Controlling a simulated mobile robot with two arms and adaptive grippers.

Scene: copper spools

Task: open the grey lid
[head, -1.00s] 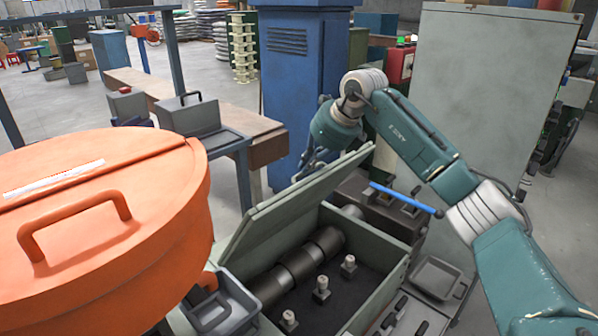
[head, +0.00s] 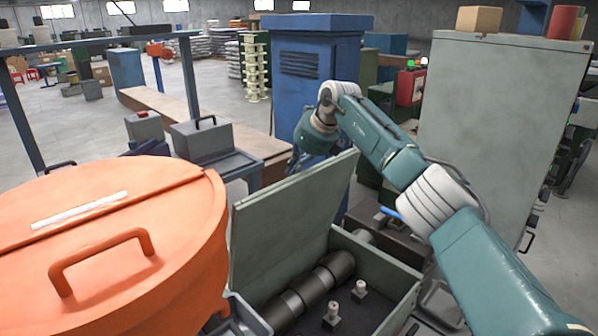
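The grey lid (head: 290,222) is raised and stands steeply tilted on the left long side of the grey box (head: 400,283), so the box is open. Its broad inner face shows. My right gripper (head: 303,166) is at the far upper edge of the lid, partly behind it. Its fingers are mostly hidden, so I cannot tell whether they are open or touch the lid. My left gripper is not in view.
Dark rollers (head: 310,291) and small pale posts (head: 332,314) are inside the box. A large orange drum cover (head: 120,240) with a handle stands at the left front. A blue cabinet (head: 300,85) is behind my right gripper. A grey cabinet (head: 490,150) stands at the right.

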